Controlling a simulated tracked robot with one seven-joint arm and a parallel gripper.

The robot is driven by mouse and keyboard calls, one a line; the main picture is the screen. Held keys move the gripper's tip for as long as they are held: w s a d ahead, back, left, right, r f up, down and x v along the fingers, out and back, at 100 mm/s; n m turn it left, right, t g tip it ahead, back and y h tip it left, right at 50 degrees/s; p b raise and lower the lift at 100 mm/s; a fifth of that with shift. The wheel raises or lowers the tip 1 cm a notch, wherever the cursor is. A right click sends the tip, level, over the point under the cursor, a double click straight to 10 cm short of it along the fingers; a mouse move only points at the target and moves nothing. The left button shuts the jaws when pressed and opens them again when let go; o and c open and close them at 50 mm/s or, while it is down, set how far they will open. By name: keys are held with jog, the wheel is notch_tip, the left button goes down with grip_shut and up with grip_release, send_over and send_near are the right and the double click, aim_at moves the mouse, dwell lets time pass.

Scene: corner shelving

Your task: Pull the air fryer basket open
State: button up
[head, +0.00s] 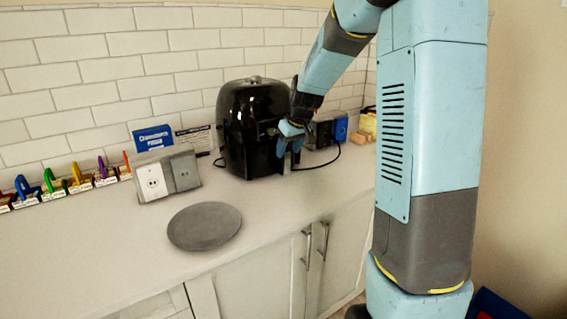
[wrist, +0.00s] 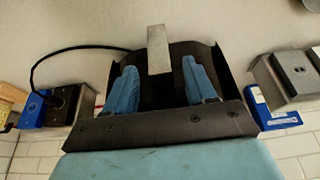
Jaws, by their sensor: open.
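The black air fryer (head: 247,125) stands upright on the counter (head: 130,250) against the tiled wall. My gripper (head: 289,146) is at the front of the fryer, pointing down. In the wrist view my gripper (wrist: 158,75) has its two blue fingers apart. A grey block-like handle (wrist: 158,48) shows between the fingers and sticks out past their tips. I cannot tell whether either finger touches it. The dark fryer body (wrist: 208,58) lies behind the fingers. The basket looks closed, though the view is partly blocked.
A round grey plate (head: 204,226) lies on the counter left of the fryer. A socket box (head: 153,183), a blue box (head: 153,137) and several coloured clips stand along the wall. A black cable (head: 322,164) runs right of the fryer. The front counter is mostly clear.

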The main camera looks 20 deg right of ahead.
aim_at(287, 155)
jog(key=x, duration=0.6)
jog(key=shift+w+f, duration=0.15)
jog(key=shift+f, duration=0.05)
